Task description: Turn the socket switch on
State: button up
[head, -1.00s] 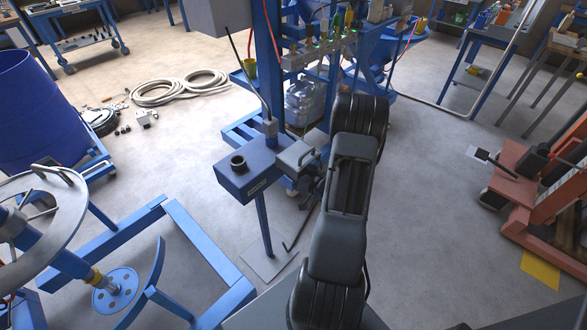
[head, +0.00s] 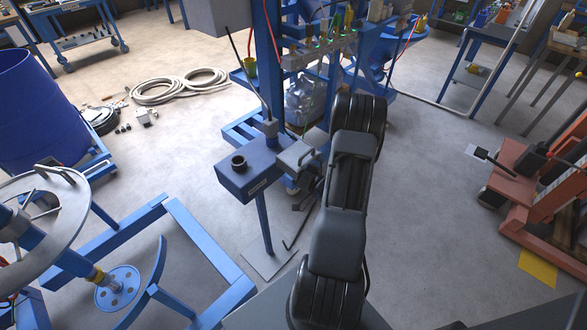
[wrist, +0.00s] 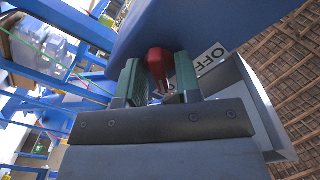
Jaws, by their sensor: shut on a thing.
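In the wrist view, a red switch handle (wrist: 158,62) stands between the two green-padded fingers of my gripper (wrist: 158,84). The gripper is shut on this handle. A white label reading OFF (wrist: 210,58) is just right of the handle. Another small label is mostly hidden behind the right finger. The handle is below a blue surface (wrist: 205,20) that fills the top of the view. In the head view, a blue box on a post (head: 250,172) has a grey housing (head: 297,156) at its right side. My arm hides much of the gripper and the handle there.
A grey angled part (wrist: 262,105) lies close right of my gripper in the wrist view. In the head view, blue frames (head: 205,240) stand at the left and an orange lift (head: 520,185) at the right. The floor between my arm and the lift is clear.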

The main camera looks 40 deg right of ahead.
jog(key=o, duration=0.6)
jog(key=shift+c, duration=0.2)
jog(key=shift+s, duration=0.15)
jog(key=s+d+b, duration=0.1)
jog(key=s+d, duration=0.1)
jog(key=s, duration=1.1)
jog(key=shift+s+d, duration=0.2)
jog(key=shift+d, duration=0.05)
